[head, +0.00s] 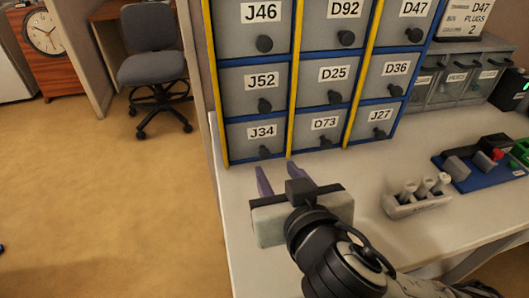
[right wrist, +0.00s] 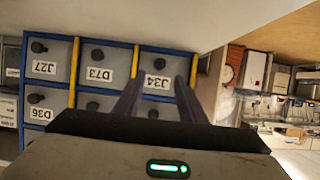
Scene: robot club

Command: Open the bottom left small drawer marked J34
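The grey drawer marked J34 (head: 243,145) is the bottom left one of the blue and yellow drawer cabinet and looks shut. Its dark round knob (head: 264,152) sits low on its front, right of the label. My right gripper (head: 280,178) is in front of it, low over the tabletop, with its two purple fingers apart and nothing between them. In the right wrist view, which is upside down, the J34 drawer (right wrist: 158,66) shows ahead, between and beyond the fingers (right wrist: 159,88). The fingers look apart from the knob (right wrist: 160,50). My left gripper is not in view.
Drawers J52 (head: 238,88) above and D73 (head: 310,138) to the right look shut. The white table (head: 234,205) ends just left of the cabinet. A grey holder with white pegs (head: 418,203) and a blue tray (head: 485,178) stand to the right.

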